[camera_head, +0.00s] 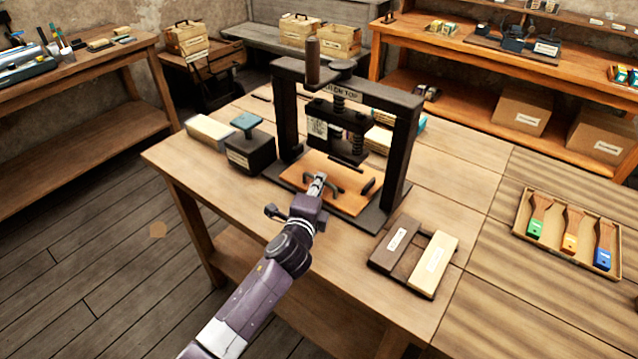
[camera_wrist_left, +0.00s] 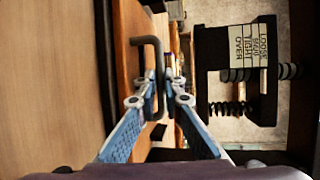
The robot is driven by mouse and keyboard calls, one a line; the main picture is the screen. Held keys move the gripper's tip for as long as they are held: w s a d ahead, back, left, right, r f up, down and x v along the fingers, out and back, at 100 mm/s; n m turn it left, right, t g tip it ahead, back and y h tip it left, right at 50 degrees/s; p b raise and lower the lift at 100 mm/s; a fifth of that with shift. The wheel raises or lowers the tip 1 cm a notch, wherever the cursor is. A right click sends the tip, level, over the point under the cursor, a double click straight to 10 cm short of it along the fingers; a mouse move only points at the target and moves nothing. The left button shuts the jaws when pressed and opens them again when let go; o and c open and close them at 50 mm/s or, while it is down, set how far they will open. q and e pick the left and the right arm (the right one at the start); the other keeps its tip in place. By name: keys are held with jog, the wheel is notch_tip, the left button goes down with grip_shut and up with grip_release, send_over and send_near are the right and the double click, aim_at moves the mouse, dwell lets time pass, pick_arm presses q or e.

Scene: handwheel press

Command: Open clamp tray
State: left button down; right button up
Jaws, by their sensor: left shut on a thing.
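The clamp tray (camera_head: 345,176) is an orange-brown board at the foot of the black handwheel press (camera_head: 396,150). It carries dark handle bars on top. My left gripper (camera_head: 318,180) reaches over its front edge and is shut on a dark tray handle. In the left wrist view the bent handle bar (camera_wrist_left: 150,41) runs between the closed fingertips (camera_wrist_left: 166,88), beside the orange tray (camera_wrist_left: 128,20). The press plate and spring hang above the tray, with a gap between. My right gripper is not in view.
A dark and pale block pair (camera_head: 432,265) lies front right. A tray of brushes (camera_head: 520,222) lies farther right. The tabletop in front of the press is mostly clear.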

pick_arm(q)
jog(key=shift+s+a, duration=0.2)
jog(key=shift+s, duration=0.05)
jog(key=s+a+p, duration=0.1)
jog(key=s, duration=0.1)
jog(key=s+a+p, duration=0.1)
jog(key=s+a, duration=0.1)
jog(key=s+a+p, duration=0.1)
jog(key=s, duration=0.1)
jog(key=shift+a+p, duration=0.15)
jog(key=shift+p, duration=0.15)
jog(key=s+a, duration=0.1)
jog(key=s, duration=0.1)
jog(key=s+a+p, duration=0.1)
jog(key=s+a, duration=0.2)
jog(key=s, duration=0.1)
jog(key=shift+s+a, duration=0.1)
jog(key=shift+a, duration=0.2)
jog(key=shift+s+a, duration=0.3)
jog(key=shift+s, duration=0.15)
jog(key=c, duration=2.3)
grip_release()
